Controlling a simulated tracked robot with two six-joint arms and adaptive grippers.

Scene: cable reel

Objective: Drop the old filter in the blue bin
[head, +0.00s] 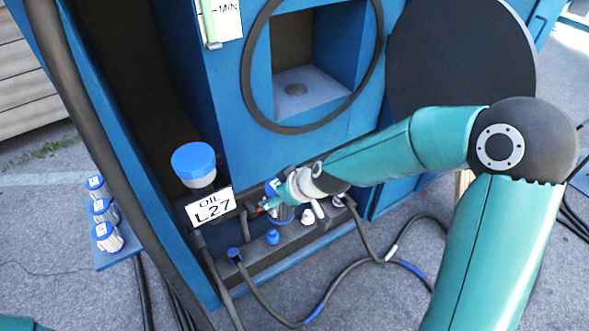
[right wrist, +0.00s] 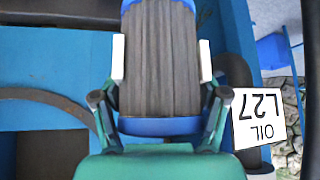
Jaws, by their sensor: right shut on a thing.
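The old filter (right wrist: 160,65) is a dark grey pleated cylinder with blue end caps, seen close up in the right wrist view. My right gripper (right wrist: 162,78) is shut on it, with one pale finger pad on each side. In the head view my right gripper (head: 268,203) is low at the front of the blue machine, just right of the OIL L27 label; the filter is mostly hidden there by the gripper. My left gripper is out of view.
A blue-capped filler (head: 195,163) stands above the OIL L27 label (head: 210,207). Several white, blue-topped containers (head: 103,210) stand on a blue shelf (head: 118,250) at left. Hoses (head: 345,270) lie below the machine. An open round door (head: 462,55) is at upper right.

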